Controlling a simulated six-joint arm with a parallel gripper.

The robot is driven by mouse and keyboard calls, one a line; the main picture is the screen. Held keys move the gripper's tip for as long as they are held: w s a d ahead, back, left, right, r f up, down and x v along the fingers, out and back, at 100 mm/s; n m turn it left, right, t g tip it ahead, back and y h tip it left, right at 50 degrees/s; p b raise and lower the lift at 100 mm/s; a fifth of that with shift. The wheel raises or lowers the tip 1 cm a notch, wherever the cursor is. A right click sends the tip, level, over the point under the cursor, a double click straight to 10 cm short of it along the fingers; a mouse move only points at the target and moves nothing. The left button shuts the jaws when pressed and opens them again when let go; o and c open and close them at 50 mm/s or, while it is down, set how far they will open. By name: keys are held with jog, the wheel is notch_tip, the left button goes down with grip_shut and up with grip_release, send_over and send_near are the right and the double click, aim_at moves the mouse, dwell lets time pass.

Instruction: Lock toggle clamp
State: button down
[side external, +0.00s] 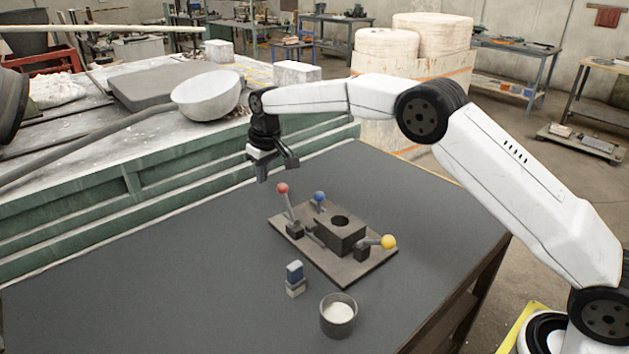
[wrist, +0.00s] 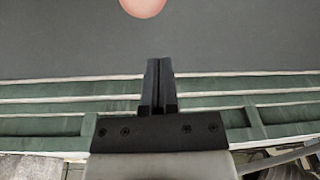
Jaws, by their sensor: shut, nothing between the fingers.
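A fixture plate (side external: 345,268) lies on the dark table with a block (side external: 341,234) that has a round hole in its top. Clamp levers with coloured balls stand around the block. The red-ball lever (side external: 283,189) is raised and slightly tilted at the left. The blue-ball lever (side external: 319,197) stands up at the back. The yellow-ball lever (side external: 388,242) lies low, pointing right. My gripper (side external: 275,172) is shut and empty, above and behind the red ball, apart from it. In the wrist view the shut fingers (wrist: 158,85) point toward a reddish ball (wrist: 143,6), cut by the top edge.
A small blue and grey block (side external: 295,278) and a round cup (side external: 338,315) with pale contents stand in front of the plate. A green-sided bench (side external: 200,190) with a white bowl (side external: 206,95) borders the table behind. The table's left side is clear.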

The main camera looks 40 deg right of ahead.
aim_at(288, 204)
jog(key=shift+s+d, duration=0.15)
jog(key=shift+s, duration=0.8)
jog(key=shift+s+d, duration=0.15)
jog(key=shift+s, duration=0.8)
